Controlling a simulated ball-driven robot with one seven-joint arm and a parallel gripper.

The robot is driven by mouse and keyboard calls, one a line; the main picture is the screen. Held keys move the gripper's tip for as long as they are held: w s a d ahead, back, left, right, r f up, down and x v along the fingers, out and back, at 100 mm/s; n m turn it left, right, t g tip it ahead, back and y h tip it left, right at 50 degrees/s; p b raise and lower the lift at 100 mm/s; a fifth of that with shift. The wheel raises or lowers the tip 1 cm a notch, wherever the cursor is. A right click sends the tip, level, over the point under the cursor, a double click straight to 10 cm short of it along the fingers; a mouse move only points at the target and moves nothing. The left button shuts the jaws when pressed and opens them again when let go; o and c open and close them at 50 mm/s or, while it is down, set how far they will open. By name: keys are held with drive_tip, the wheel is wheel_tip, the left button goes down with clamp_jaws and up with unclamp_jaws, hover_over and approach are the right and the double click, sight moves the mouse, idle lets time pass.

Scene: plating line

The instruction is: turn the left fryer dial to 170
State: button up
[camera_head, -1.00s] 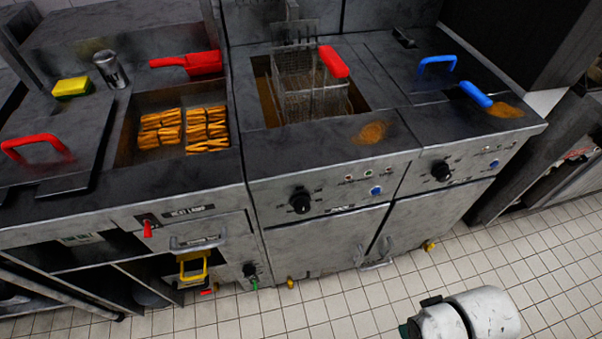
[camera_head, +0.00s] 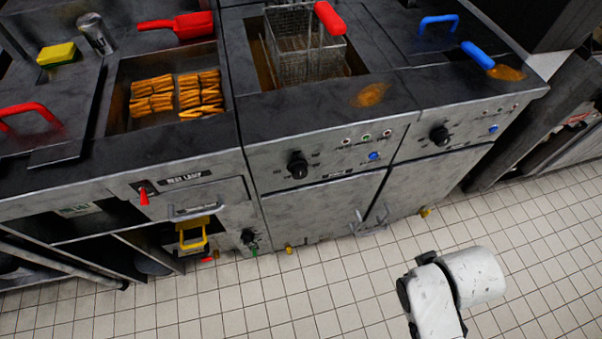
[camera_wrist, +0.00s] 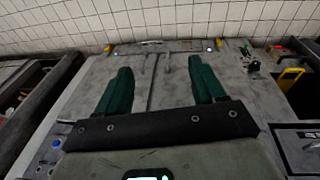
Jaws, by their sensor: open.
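The left fryer dial (camera_head: 297,165) is a round black knob on the grey front panel of the fryer, with marks around it too small to read. A second black dial (camera_head: 439,135) sits on the right fryer's panel. My gripper (camera_wrist: 162,80) shows in the wrist view with two green fingers wide apart and nothing between them. Beyond the fingers are the grey fryer doors. The left dial cannot be made out in the wrist view. In the head view my white arm is at the lower right, in front of the fryers and apart from the dials; the gripper is not visible there.
A fryer basket (camera_head: 303,50) with a red handle hangs in the left fryer well. Fries (camera_head: 180,95) lie in the tray to its left. A red heat lamp switch (camera_head: 144,193) and yellow handle (camera_head: 192,235) are lower left. Tiled floor (camera_head: 330,290) in front is clear.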

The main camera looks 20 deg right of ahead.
drive_tip(key=w+d+f+n+t+h+b, duration=0.2)
drive_tip(key=w+d+n+t+h+b, duration=0.1)
drive_tip(key=w+n, duration=0.15)
drive_tip(key=n+t+y+b, duration=0.4)
drive_tip(key=n+t+b, duration=0.7)
drive_tip(key=n, duration=2)
approach(300, 174)
drive_tip(key=w+p, duration=0.1)
drive_tip(key=w, duration=0.2)
drive_tip(key=w+f+t, duration=0.1)
drive_tip(key=w, duration=0.2)
drive_tip(key=w+f+t+p, duration=0.1)
drive_tip(key=w, duration=0.2)
drive_tip(key=shift+w+d+f+p, duration=0.1)
drive_tip(key=shift+d+f+p, duration=0.05)
drive_tip(key=shift+p, duration=0.15)
drive_tip(key=c, duration=1)
